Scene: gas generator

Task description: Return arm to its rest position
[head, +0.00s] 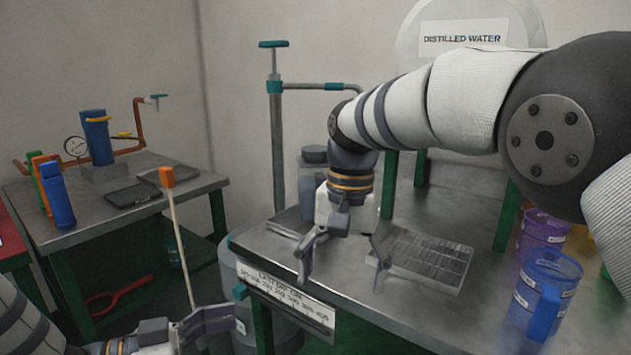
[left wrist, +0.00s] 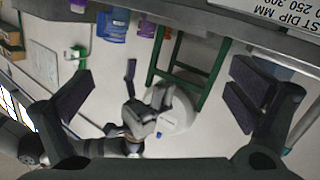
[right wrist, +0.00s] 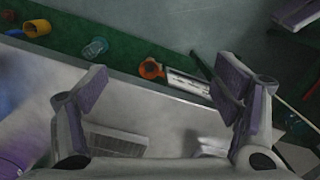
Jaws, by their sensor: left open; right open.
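My right arm reaches in from the right in the head view, over the right-hand metal table (head: 345,275). My right gripper (head: 340,270) hangs over the front part of that table with its fingers spread and nothing between them. Its two open fingers also show in the right wrist view (right wrist: 165,115). My left gripper (head: 190,335) is low at the bottom edge of the head view, left of the table. In the left wrist view its fingers (left wrist: 165,110) are wide apart and empty.
Blue (head: 545,290) and purple (head: 542,230) mugs stand at the table's right, below my arm. A label plate (head: 288,300) is on the front edge. The left table (head: 100,195) carries pipes and bottles.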

